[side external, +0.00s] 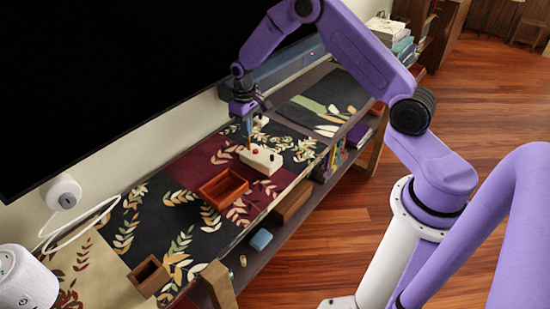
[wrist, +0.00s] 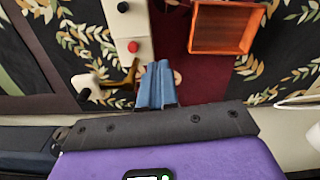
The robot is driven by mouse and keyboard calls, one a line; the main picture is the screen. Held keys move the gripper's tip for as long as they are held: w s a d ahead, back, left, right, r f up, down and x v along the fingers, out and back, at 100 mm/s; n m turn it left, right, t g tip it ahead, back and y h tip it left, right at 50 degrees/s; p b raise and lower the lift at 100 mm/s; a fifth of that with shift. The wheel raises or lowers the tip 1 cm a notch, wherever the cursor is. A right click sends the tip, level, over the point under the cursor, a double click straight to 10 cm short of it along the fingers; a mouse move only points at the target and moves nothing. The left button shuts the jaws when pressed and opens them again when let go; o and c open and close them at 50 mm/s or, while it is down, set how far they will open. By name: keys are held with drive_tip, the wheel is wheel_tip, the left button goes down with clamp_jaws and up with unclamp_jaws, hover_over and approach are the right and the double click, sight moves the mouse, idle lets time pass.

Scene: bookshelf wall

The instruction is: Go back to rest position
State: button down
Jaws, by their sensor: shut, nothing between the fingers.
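My gripper (side external: 247,128) points down over the patterned runner on the shelf top, just behind a white box (side external: 262,158) with a red and a dark button. In the wrist view its blue fingers (wrist: 157,70) are together with nothing between them. The white box (wrist: 132,28) lies just ahead and left of the fingertips there. A brown, curved piece (wrist: 130,76) shows close beside the fingers; I cannot tell whether they touch it. My arm is stretched out over the shelf from its white base at the right.
An empty orange-red tray (side external: 207,197) sits left of the white box. A small wooden box (side external: 148,277) is nearer the camera. A small white object (side external: 260,120) lies behind the gripper. A big black screen (side external: 110,75) rises along the back. Open floor (side external: 325,245) lies in front.

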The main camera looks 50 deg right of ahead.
drive_tip(key=s+a+r+n, duration=0.3)
drive_tip(key=s+a+r, duration=0.4)
drive_tip(key=s, duration=0.2)
drive_tip(key=s+a+r+n, duration=0.3)
drive_tip(key=s+a+r, duration=0.35)
drive_tip(key=s, duration=0.35)
drive_tip(key=s+d+r+n, duration=0.2)
drive_tip(key=s, duration=0.7)
drive_tip(key=s+d+r+n, duration=0.2)
drive_tip(key=s+n, duration=0.1)
drive_tip(key=s, duration=0.7)
drive_tip(key=shift+s+d+r, duration=0.15)
drive_tip(key=shift+d, duration=0.05)
